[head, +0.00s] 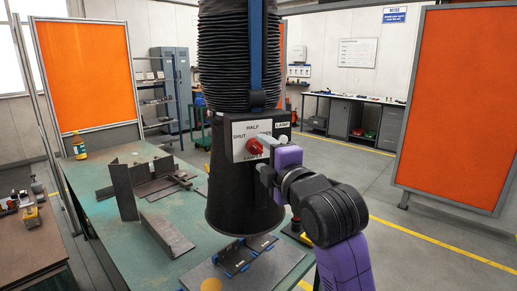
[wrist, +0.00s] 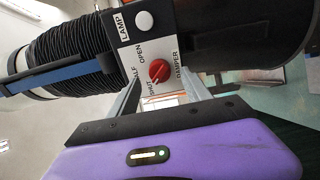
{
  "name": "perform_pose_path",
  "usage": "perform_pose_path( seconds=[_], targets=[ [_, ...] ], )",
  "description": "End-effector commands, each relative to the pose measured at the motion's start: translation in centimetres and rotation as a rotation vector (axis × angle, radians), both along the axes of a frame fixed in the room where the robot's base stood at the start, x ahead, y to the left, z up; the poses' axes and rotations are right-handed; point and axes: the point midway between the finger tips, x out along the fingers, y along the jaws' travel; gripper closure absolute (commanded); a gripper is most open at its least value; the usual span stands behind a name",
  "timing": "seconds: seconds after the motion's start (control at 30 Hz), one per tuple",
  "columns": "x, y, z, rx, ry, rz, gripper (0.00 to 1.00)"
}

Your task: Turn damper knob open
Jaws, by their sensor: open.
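The red damper knob (head: 254,148) sits on a white plate (head: 240,154) marked SHUT, HALF and OPEN, on the dark hood. My gripper (head: 264,160) is in front of the plate at its right side, and its arm reaches in from the lower right. In the wrist view the knob (wrist: 159,70) shows between my open, empty fingers (wrist: 163,84), apparently just beyond their tips. A pale mark on the knob seems to point toward the SHUT label. I cannot tell whether a finger touches the knob.
A lamp switch (wrist: 144,20) sits beside the plate, under the LAMP label. A ribbed black hose (head: 233,60) rises above the hood (head: 240,200). The green bench (head: 150,205) below holds metal angle pieces (head: 160,232). An orange screen (head: 462,90) stands at right.

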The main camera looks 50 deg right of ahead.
Motion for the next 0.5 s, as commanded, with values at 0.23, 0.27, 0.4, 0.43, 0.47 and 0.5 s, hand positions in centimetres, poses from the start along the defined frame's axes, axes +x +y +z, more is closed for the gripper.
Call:
perform_pose_path(
  seconds=[0.23,0.27,0.4,0.43,0.47,0.5],
  targets=[
    [2.6,-1.1,0.1,0.0,0.0,0.0,0.43],
    [2.8,-1.2,0.0,0.0,0.0,0.0,0.43],
    [3.1,-1.4,0.0,0.001,-0.001,0.0,0.43],
    [3.1,-1.3,0.0,0.001,-0.001,0.0,0.43],
    [3.1,-1.3,0.0,0.001,-0.001,0.0,0.43],
    [3.1,-1.3,0.0,0.001,-0.001,0.001,0.43]
  ],
)
